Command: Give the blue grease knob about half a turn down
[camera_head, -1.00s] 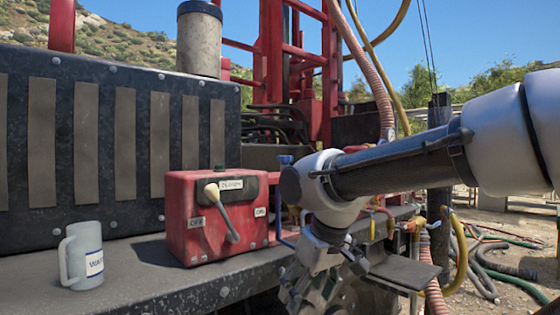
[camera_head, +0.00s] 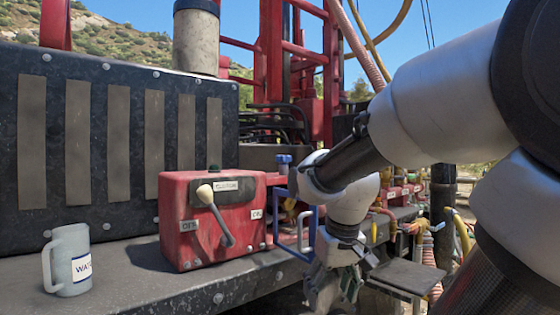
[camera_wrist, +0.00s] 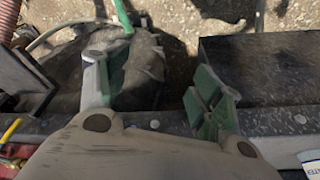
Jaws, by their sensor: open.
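A blue-capped knob (camera_head: 284,160), which looks like the grease knob, stands upright just behind the right end of the red control box in the head view. My wrist is in front and to the right of it. My gripper (camera_head: 335,290) points down beyond the front edge of the deck, well below the knob and apart from it. In the wrist view my gripper (camera_wrist: 160,88) has its two green-padded fingers wide apart with nothing between them. The knob cannot be made out in the wrist view.
The red box (camera_head: 212,222) has a cream-tipped lever (camera_head: 215,210). A grey mug (camera_head: 70,262) stands on the dark deck (camera_head: 140,268) at left. A blue frame (camera_head: 318,225) lies close to my wrist. Hoses and valves crowd the right.

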